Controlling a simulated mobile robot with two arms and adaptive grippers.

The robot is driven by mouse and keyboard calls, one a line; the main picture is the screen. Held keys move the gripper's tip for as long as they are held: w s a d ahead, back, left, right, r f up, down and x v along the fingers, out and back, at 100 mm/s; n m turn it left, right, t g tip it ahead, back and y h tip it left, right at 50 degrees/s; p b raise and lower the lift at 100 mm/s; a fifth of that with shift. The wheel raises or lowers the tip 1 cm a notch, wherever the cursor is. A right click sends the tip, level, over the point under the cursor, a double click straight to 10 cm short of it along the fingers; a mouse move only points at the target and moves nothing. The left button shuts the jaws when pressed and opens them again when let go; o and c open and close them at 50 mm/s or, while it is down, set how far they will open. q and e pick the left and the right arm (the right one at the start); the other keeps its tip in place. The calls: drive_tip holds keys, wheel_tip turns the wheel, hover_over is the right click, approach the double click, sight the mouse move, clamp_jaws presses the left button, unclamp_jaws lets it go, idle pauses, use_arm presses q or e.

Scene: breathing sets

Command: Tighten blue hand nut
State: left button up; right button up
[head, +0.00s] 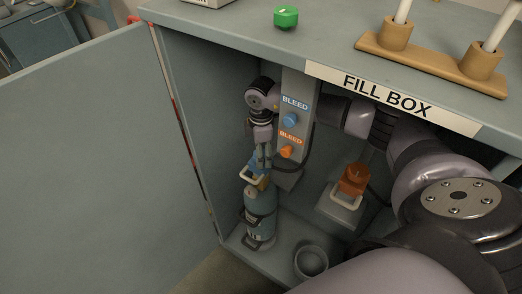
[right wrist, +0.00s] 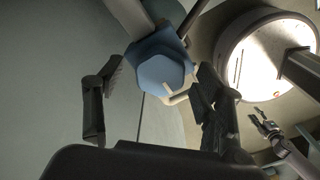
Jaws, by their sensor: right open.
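The blue hand nut (right wrist: 160,68) shows large in the right wrist view, between the two fingers of my right gripper (right wrist: 155,105). The fingers are apart, with a gap to the nut on each side. In the head view my right gripper (head: 262,156) points down inside the cabinet, at the blue nut (head: 253,167) above a grey-green cylinder (head: 260,208). It hides part of the nut there. A small gripper, seemingly my left gripper (right wrist: 264,122), shows far off in the right wrist view with its fingers apart. It is not in the head view.
A panel with a blue BLEED knob (head: 291,120) and an orange BLEED knob (head: 286,152) stands close beside my right gripper. An orange nut (head: 354,180) sits further right. A round cup (head: 311,262) stands on the cabinet floor. The open door (head: 90,150) bounds the left.

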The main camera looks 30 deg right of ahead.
drive_tip(key=shift+c, duration=0.4)
drive_tip(key=c, duration=1.1)
drive_tip(key=n+b, duration=0.1)
drive_tip(key=n, duration=0.4)
drive_tip(key=shift+n, duration=0.3)
drive_tip(key=n+b, duration=0.1)
drive_tip(key=n, duration=0.4)
drive_tip(key=shift+n, duration=0.3)
drive_tip(key=n+b, duration=0.2)
drive_tip(key=n, duration=0.3)
drive_tip(key=n+b, duration=0.2)
drive_tip(key=n, duration=0.3)
drive_tip(key=shift+n, duration=0.4)
drive_tip(key=shift+r, duration=0.1)
